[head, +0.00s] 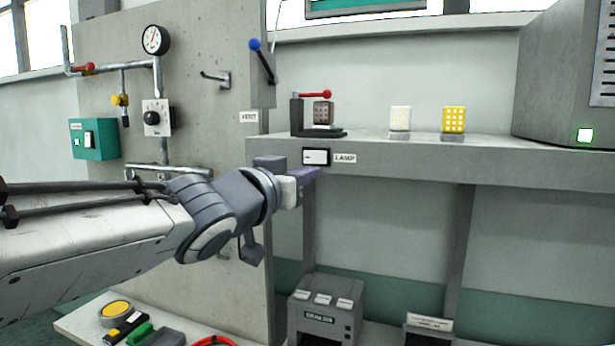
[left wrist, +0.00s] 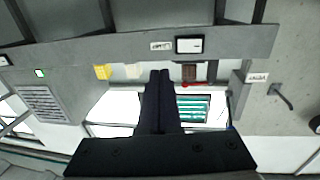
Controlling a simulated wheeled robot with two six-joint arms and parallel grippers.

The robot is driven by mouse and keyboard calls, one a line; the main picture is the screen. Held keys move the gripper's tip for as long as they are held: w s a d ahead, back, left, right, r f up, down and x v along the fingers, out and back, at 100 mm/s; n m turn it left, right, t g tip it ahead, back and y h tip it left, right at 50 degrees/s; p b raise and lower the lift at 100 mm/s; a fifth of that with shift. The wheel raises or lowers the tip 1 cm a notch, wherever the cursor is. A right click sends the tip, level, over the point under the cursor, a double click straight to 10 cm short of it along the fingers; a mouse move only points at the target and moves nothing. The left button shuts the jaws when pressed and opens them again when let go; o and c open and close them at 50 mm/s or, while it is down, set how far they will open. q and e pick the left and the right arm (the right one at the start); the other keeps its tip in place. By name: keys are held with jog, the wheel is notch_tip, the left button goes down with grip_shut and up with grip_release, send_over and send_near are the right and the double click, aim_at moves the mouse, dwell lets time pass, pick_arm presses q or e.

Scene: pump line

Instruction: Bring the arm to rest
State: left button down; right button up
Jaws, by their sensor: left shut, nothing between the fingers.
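In the left wrist view, which is upside down, the closed fingers (left wrist: 160,100) point toward the shelf edge (left wrist: 110,50). I cannot tell the exact gap between fingertips and shelf. My right gripper is in neither view.
On the shelf (head: 480,165) stand a red-handled clamp device (head: 322,112), a white block (head: 400,118) and a yellow block (head: 453,120). A blue-knobbed lever (head: 262,60) juts from the concrete panel (head: 205,110).

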pick_arm(q)
jog(key=s+f+g+y+b, duration=0.15)
jog(key=s+f+g, duration=0.25)
jog(key=f, duration=0.8)
jog(key=s+f+g+y+b, duration=0.1)
jog(key=s+f+g+y, duration=0.25)
jog(key=f, duration=0.85)
jog(key=s+a+f+m+g+y, duration=0.1)
jog(key=s+a+f+g, duration=0.1)
jog(key=s+f+g, duration=0.2)
jog(key=s+a+f+m+g+y+b, duration=0.1)
jog(key=s+f+g, duration=0.3)
jog(key=s+f, duration=0.7)
jog(key=s+a, duration=0.1)
jog(key=s, duration=0.4)
jog(key=shift+f, duration=0.3)
jog(key=shift+d+g, duration=0.1)
jog(key=shift+g, duration=0.15)
